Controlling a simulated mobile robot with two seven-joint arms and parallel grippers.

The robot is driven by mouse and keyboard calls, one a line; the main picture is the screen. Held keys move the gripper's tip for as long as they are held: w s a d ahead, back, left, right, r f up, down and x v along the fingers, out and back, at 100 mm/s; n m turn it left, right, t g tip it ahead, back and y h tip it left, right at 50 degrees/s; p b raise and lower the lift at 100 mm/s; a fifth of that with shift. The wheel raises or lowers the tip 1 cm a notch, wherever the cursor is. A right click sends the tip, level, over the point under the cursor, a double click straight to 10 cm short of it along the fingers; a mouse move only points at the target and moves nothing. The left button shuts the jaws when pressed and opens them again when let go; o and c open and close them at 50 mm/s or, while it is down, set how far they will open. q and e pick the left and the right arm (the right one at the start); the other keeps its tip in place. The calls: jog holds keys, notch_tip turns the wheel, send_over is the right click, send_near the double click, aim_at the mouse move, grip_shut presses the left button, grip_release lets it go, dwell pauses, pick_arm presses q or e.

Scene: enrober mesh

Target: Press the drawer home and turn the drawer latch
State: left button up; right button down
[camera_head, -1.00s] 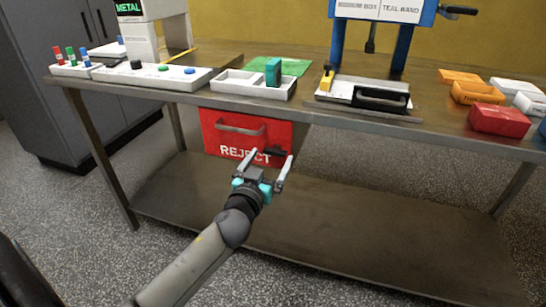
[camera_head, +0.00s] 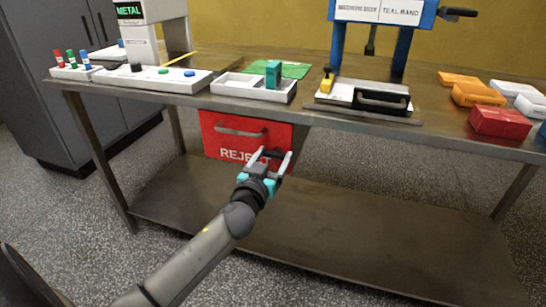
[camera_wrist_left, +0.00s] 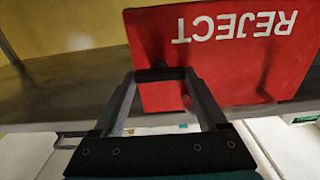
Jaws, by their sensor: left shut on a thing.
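The red drawer (camera_head: 215,140) marked REJECT hangs under the table top, with a grey bar handle (camera_head: 239,131) on its front. I cannot tell whether it is fully home. It shows upside down in the left wrist view (camera_wrist_left: 225,70). The black drawer latch (camera_wrist_left: 158,74) is at the front's lower right. My left gripper (camera_head: 274,154) is at that corner, its two fingers on either side of the latch and shut on it; the left wrist view shows the fingers (camera_wrist_left: 160,76) too. The fingers partly hide the latch and lettering. My right gripper is not in view.
The metal table (camera_head: 330,118) has a lower shelf (camera_head: 350,235), which is bare. On top stand a white divided tray (camera_head: 228,88), a black-handled plate (camera_head: 383,101) and coloured bins (camera_head: 500,121). A grey cabinet (camera_head: 50,70) stands at the left.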

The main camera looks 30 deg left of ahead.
pick_arm(q)
jog(key=c, duration=0.6)
